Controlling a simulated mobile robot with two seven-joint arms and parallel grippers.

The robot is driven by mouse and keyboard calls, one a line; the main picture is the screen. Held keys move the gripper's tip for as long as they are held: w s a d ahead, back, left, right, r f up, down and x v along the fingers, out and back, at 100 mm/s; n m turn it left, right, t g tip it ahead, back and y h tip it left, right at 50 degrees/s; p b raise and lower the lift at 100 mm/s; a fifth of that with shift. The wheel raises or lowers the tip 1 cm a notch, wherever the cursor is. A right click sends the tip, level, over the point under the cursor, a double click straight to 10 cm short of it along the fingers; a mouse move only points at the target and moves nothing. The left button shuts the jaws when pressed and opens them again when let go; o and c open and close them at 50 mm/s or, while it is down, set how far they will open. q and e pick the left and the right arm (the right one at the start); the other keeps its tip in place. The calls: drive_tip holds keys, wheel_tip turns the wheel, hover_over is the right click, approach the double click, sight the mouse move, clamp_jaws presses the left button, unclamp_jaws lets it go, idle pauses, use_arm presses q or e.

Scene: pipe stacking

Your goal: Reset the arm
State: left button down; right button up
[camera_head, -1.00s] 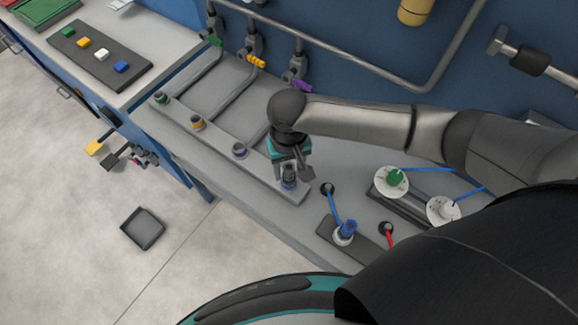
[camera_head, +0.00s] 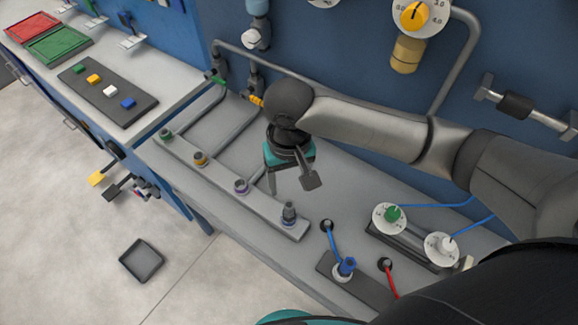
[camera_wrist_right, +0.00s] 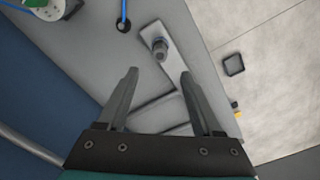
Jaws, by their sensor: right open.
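My right gripper (camera_head: 292,184) is open and empty above the bench. In the head view it hangs just behind the long grey bar. A dark pipe piece (camera_head: 289,213) stands upright on the bar's right end, apart from the fingers. In the right wrist view the two open fingers (camera_wrist_right: 158,75) have nothing between them, and the same pipe piece (camera_wrist_right: 160,46) stands beyond their tips. My right arm reaches in from the right. My left gripper is not in view.
The grey bar (camera_head: 268,212) also carries green, yellow and purple-ringed fittings. Green and white dials (camera_head: 391,217) and a blue-topped connector (camera_head: 344,268) are at the right. Pipes (camera_head: 340,88) run along the blue wall. A dark tray (camera_head: 141,260) lies on the floor.

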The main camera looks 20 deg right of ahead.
wheel_tip(320, 180, up, 4)
drive_tip(key=shift+f, duration=0.15)
